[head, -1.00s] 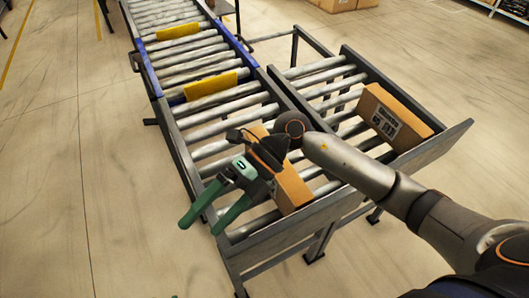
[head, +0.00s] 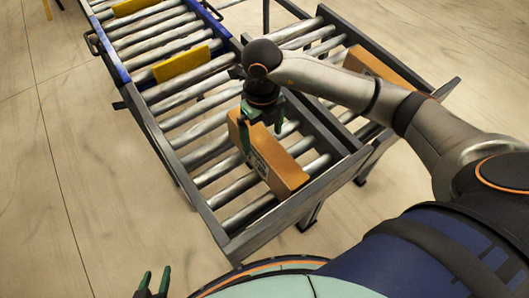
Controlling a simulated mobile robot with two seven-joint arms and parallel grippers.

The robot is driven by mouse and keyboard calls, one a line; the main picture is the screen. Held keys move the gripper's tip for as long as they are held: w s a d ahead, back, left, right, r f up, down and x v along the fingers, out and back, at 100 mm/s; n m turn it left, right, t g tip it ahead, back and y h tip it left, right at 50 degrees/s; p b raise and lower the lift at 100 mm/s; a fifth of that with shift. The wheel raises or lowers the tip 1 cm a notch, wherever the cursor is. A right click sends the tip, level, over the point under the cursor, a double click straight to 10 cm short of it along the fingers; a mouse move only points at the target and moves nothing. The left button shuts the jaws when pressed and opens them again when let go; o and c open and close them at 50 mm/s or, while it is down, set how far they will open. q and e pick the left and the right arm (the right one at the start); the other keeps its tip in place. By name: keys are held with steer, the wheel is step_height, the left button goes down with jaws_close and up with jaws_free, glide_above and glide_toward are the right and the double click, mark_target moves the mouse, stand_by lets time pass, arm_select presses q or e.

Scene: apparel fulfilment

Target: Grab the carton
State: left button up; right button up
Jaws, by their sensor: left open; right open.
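A brown carton (head: 285,172) with a printed label on its side stands on the rollers of the near conveyor, close to its end. My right gripper (head: 262,132) points down at the carton's far end. Its green fingers are open, one in front of the carton's near side and the other toward the far side; I cannot tell whether they touch it. My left gripper (head: 154,281) shows at the bottom left edge, open and empty, away from the conveyor. A second brown carton (head: 378,66) lies on the right-hand conveyor, partly hidden by my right arm.
The roller conveyor (head: 184,192) has dark metal side rails and an end plate. Yellow plates (head: 182,64) lie across its rollers farther back. A parallel conveyor section adjoins on the right. Pale floor (head: 100,200) is clear to the left.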

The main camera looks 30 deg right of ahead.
mark_target(264, 141)
steer(key=f, duration=0.5)
steer(key=shift+s+d+f+p, duration=0.15)
steer(key=shift+s+p, duration=0.05)
steer(key=shift+p, duration=0.1)
jaws_close()
stand_by(0.5)
